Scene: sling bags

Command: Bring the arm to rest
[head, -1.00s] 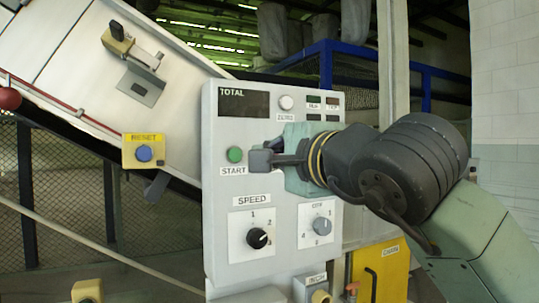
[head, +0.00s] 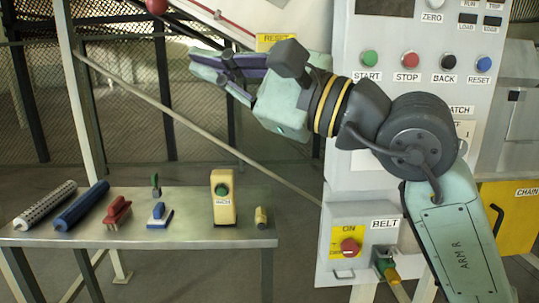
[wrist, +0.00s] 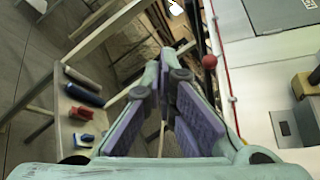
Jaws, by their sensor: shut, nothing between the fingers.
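My gripper (head: 205,66) is held up in the air to the left of the grey control panel (head: 345,115), its fingers pointing left. In the wrist view my gripper (wrist: 167,62) has its two purple-padded fingers brought together at the tips, with nothing held between them. My arm is bent in front of the panel and hides part of it. The green START button (head: 369,58) and red STOP button (head: 410,60) show above the arm.
A metal table (head: 130,236) stands at lower left, bearing brushes, rollers and a yellow button box (head: 223,196). A diagonal rail crosses behind.

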